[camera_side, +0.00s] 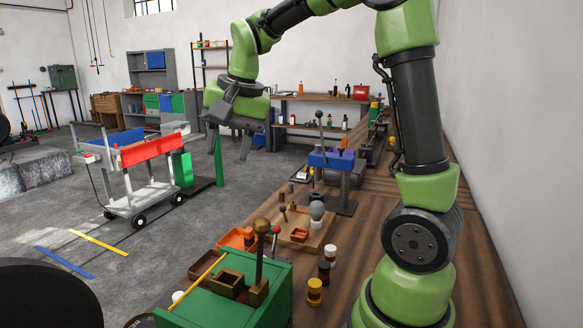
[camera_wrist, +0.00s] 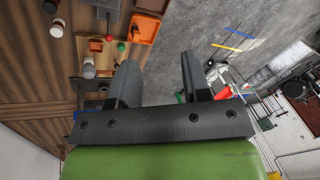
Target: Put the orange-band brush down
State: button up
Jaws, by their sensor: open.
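My gripper (camera_side: 229,150) is raised above the floor side of the bench, its two grey fingers apart and nothing between them. In the wrist view the fingers (camera_wrist: 159,68) are also spread, with bench edge and grey floor showing between and beyond them. I cannot make out an orange-band brush for certain in either view. An orange tray (camera_side: 232,240) sits near the bench's front edge; it also shows in the wrist view (camera_wrist: 144,28), beyond the fingertips. A wooden board (camera_side: 287,252) with small parts lies beside it. My gripper touches none of these.
A green box (camera_side: 270,290) with a lever stands at the near end of the bench. Small jars (camera_side: 315,292) stand right of it. A blue-topped press (camera_side: 331,159) stands farther back. A cart with a red panel (camera_side: 146,150) stands on the floor. Bare bench top (camera_side: 360,225) lies right of the board.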

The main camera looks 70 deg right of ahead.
jog(key=s+a+n+t+y, duration=0.1)
jog(key=s+a+n+t, duration=0.1)
jog(key=s, duration=0.5)
jog(key=s+a+r+n+t, duration=0.1)
jog(key=s+a+n, duration=0.4)
jog(key=s+a, duration=0.2)
jog(key=shift+s+a+r+n+t+y, duration=0.2)
jog(key=shift+s+n+t+y, duration=0.15)
jog(key=shift+s, duration=0.45)
